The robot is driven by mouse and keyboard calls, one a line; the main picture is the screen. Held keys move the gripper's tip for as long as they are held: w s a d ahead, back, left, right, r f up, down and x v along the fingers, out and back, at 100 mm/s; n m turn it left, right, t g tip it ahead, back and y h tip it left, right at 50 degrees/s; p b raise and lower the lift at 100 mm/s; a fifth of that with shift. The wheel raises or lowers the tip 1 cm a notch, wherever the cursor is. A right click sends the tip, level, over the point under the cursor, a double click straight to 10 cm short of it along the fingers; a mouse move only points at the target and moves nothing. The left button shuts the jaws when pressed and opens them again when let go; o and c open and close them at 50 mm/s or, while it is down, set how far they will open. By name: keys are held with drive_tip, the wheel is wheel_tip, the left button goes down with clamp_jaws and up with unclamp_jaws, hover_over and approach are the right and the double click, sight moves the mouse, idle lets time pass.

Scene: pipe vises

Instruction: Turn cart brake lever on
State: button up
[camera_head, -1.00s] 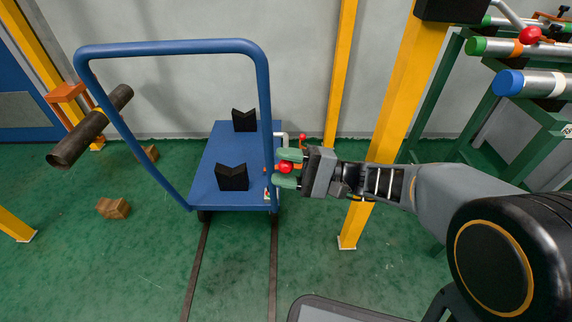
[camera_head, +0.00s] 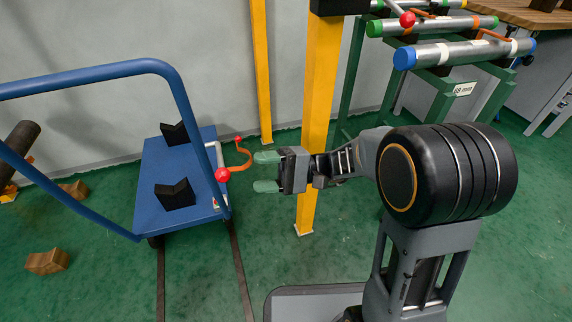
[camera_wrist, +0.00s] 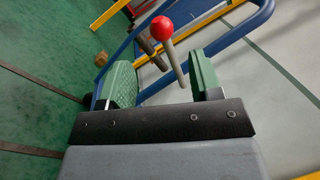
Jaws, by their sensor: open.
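The blue cart (camera_head: 150,202) stands at the left with its tubular handle. A grey brake lever (camera_head: 214,152) with a red ball knob (camera_head: 222,174) is at its right end. In the wrist view the red ball (camera_wrist: 161,28) tops a grey rod (camera_wrist: 175,62), seen between and beyond the fingers. An orange curved piece (camera_head: 247,158) with a small red tip lies beside the knob. My gripper (camera_head: 265,172) is open and empty, its green fingers just right of the knob and apart from it. The wrist view also shows my gripper (camera_wrist: 162,77) open.
Two black V-blocks (camera_head: 175,194) sit on the cart deck. A yellow post (camera_head: 318,110) stands close behind my gripper. A green rack (camera_head: 440,95) with capped pipes is at the right. A brown block (camera_head: 47,262) lies on the floor at the left.

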drive_tip(key=shift+p+v, duration=0.45)
drive_tip(key=shift+v, duration=2.05)
drive_tip(key=s+d+r+t+h+p, duration=0.1)
drive_tip(key=s+d+r+h+p, duration=0.3)
drive_tip(key=r+h+p, duration=0.3)
drive_tip(key=s+d+r+n+t+h+p, duration=0.1)
drive_tip(key=s+d+r+h+p, duration=0.3)
drive_tip(key=r+p, duration=1.2)
drive_tip(key=t+h+p, duration=0.1)
drive_tip(key=h+p, duration=0.2)
drive_tip(key=p, duration=0.3)
drive_tip(key=shift+s+t+h, duration=0.3)
drive_tip(key=d+r+t+h+p, duration=0.1)
drive_tip(key=d+r+p, duration=0.1)
drive_tip(key=r+p, duration=0.1)
drive_tip(key=w+d+r+t+h+p, duration=0.1)
drive_tip(key=d+r+t+h+p, duration=0.1)
drive_tip(key=r, duration=0.3)
drive_tip(key=d+r+t+h+p, duration=0.2)
drive_tip(key=d+r+p, duration=0.1)
drive_tip(key=r+p, duration=0.1)
drive_tip(key=shift+w+p, duration=0.35)
drive_tip(key=shift+w, duration=0.05)
